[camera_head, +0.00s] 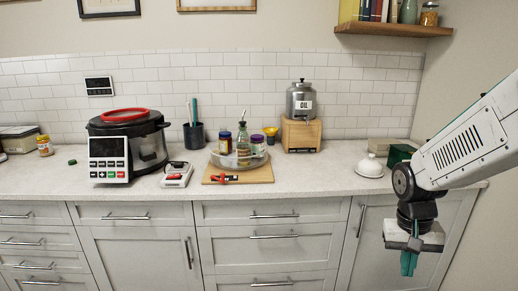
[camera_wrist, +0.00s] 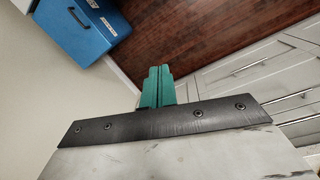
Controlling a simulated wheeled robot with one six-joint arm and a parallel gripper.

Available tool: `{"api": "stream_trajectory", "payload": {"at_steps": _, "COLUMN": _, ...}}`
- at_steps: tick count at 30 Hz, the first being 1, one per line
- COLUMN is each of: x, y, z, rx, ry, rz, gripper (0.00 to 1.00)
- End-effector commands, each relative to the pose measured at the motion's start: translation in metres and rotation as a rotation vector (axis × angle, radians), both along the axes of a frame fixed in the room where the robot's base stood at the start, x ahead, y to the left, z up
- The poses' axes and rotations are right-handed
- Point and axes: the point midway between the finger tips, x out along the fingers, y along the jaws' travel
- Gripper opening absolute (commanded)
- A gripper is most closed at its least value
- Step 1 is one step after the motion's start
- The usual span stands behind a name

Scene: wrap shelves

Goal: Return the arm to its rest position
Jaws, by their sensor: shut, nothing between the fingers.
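My gripper (camera_head: 408,264) hangs at the right of the head view with its green fingers pointing down. It is in front of the cabinet fronts and below the level of the countertop (camera_head: 330,172). The fingers are together with nothing between them. In the wrist view the gripper (camera_wrist: 158,75) shows two green fingers side by side beyond a dark plate, over a dark wooden floor (camera_wrist: 190,30). My white arm comes in from the right edge of the head view.
A white domed dish (camera_head: 369,167) and a dark green box (camera_head: 400,154) stand on the counter near my arm. A steel oil dispenser (camera_head: 301,101), a round tray with bottles and a black cooker (camera_head: 147,143) stand further left. A blue box (camera_wrist: 82,28) is on the floor.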

Motion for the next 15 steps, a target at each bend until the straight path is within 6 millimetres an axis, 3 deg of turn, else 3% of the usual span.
{"api": "stream_trajectory", "payload": {"at_steps": 3, "x": -0.046, "y": 0.017, "z": 0.036, "rx": 0.033, "ry": 0.029, "rz": 0.102, "gripper": 0.0}}
{"api": "stream_trajectory", "payload": {"at_steps": 9, "x": -0.116, "y": 0.042, "z": 0.077, "rx": 0.089, "ry": 0.037, "rz": 0.237, "gripper": 0.0}}
{"api": "stream_trajectory", "payload": {"at_steps": 15, "x": -0.161, "y": 0.058, "z": 0.102, "rx": 0.106, "ry": -0.052, "rz": 0.288, "gripper": 0.0}}
